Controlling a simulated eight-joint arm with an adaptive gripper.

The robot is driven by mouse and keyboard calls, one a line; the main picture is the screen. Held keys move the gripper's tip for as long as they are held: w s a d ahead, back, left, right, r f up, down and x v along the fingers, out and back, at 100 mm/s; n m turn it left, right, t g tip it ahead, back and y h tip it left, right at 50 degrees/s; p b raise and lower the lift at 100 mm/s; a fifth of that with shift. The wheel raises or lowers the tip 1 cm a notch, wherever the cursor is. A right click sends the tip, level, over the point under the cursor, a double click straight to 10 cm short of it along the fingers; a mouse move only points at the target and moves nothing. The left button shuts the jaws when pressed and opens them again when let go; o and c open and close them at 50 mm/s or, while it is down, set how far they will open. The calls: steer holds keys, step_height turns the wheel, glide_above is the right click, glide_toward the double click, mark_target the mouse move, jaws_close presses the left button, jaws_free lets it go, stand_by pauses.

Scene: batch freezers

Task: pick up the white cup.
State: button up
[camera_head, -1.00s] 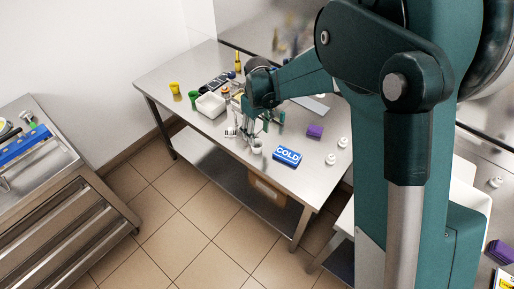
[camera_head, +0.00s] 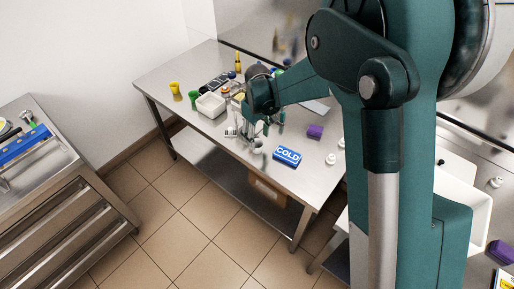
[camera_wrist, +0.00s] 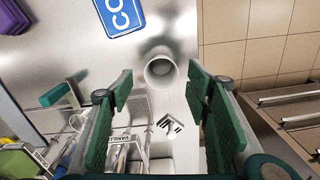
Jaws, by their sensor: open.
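The white cup (camera_head: 258,147) stands on the steel table near its front edge, left of the blue COLD sign. In the wrist view the cup (camera_wrist: 161,70) is seen from above, its round mouth toward the camera. My gripper (camera_wrist: 161,82) is open, with one green-padded finger on each side of the cup's line and a visible gap on both sides. In the head view my gripper (camera_head: 260,130) points down just above and behind the cup. Whether the fingertips reach down to the cup's height is hard to tell.
The blue COLD sign (camera_head: 287,156) lies close to the cup's right. A purple block (camera_head: 315,132) and a small white item (camera_head: 331,159) are farther right. A white bin (camera_head: 211,106), a yellow cup (camera_head: 174,88) and a green cup (camera_head: 194,98) stand to the left.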

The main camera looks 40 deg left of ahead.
mark_target(257, 144)
steer(key=shift+s+a+f, duration=0.1)
steer(key=shift+f, duration=2.45)
steer(key=shift+c, duration=0.5)
steer(key=c, duration=0.6)
